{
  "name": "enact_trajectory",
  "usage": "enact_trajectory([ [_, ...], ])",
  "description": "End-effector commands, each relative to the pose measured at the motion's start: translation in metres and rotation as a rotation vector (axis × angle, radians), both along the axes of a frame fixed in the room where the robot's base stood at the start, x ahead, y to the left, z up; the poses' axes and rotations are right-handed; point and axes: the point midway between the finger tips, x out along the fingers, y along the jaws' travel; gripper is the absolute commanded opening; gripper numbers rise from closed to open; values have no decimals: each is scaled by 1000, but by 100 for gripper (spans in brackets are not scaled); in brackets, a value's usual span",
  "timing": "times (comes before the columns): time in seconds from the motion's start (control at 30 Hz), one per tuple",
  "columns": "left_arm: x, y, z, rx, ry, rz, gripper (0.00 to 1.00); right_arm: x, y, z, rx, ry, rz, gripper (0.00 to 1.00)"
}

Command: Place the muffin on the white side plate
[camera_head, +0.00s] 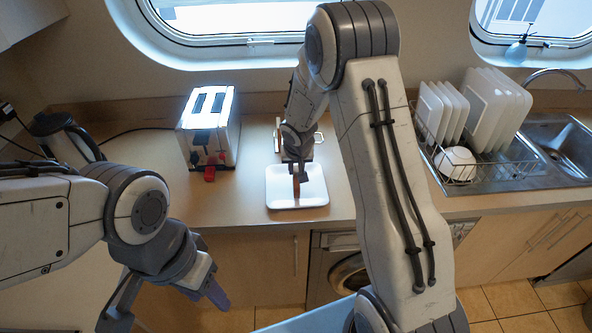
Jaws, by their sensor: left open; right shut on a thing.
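The white side plate (318,198) is square and lies on the counter in the middle of the view. My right gripper (298,178) is over the plate, pointing down, and is shut on the muffin (296,188). Only a small brown strip of the muffin shows between the fingers. It is over the plate's middle, but I cannot tell whether it touches the plate. My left gripper (165,305) is open and empty, low at the left, in front of the counter.
A toaster (208,130) stands left of the plate, with a kettle (65,138) further left. A dish rack (485,165) with white plates and a bowl (455,163) stands at right, beside the sink (565,145). Bare counter lies between toaster and plate.

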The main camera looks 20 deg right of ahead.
Motion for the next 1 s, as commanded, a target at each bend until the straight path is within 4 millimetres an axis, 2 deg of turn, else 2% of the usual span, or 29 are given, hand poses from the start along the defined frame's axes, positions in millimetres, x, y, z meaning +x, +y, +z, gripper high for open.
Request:
enact_trajectory([
  [0.37, 0, 0, -5, 0, 0, 0, 50, 0, -1, -4, 0, -1, -1, 0],
  [0.4, 0, 0, -5, 0, 0, 0, 50, 0, -1, -4, 0, -1, -1, 25],
  [0.47, 0, 0, -4, 0, 0, 0, 50, 0, -1, -3, 0, -1, -1, 48],
  [0.5, 0, 0, -4, 0, 0, 0, 50, 0, 0, -3, 0, -1, -1, 51],
  [0.83, 0, 0, -1, 0, 0, 0, 50, 0, 0, -1, 0, -1, 0, 51],
  [1.0, 0, 0, 2, 0, 0, 0, 50, -5, 2, 18, 0, -5, -1, 51],
])
